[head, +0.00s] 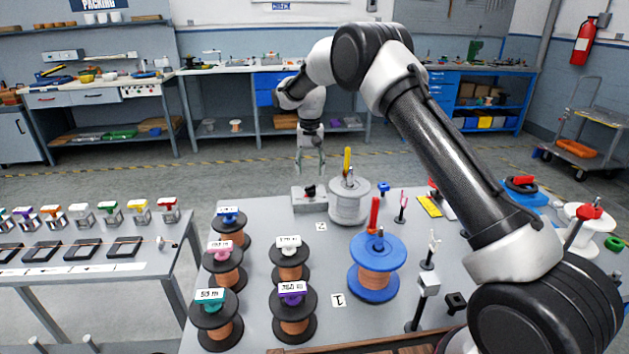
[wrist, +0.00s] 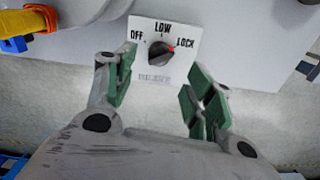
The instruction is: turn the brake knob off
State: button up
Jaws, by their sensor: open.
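The brake knob (wrist: 161,53) is a small black dial on a pale plate (wrist: 163,32) marked OFF, LOW and LOCK. Its red mark points right, towards LOCK. In the head view the knob (head: 310,192) stands on a grey box (head: 308,204) at the table's far edge, beside the white spool (head: 349,206). My gripper (head: 311,168) hangs above and behind the box, pointing down. In the wrist view its green-padded fingers (wrist: 160,78) are spread wide and empty, apart from the knob, which shows between and beyond their tips.
A yellow-handled post (head: 347,163) rises by the white spool, close to the box's right. A blue spool (head: 377,264) with a red handle stands nearer. Several copper spools (head: 289,259) fill the table's left. The floor behind the table is clear.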

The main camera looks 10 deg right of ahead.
aim_at(311, 186)
jog(key=shift+w+f, duration=0.2)
jog(key=shift+f, duration=0.15)
notch_tip(311, 186, down, 7)
jog(key=shift+d+f, duration=0.1)
jog(key=shift+f, duration=0.1)
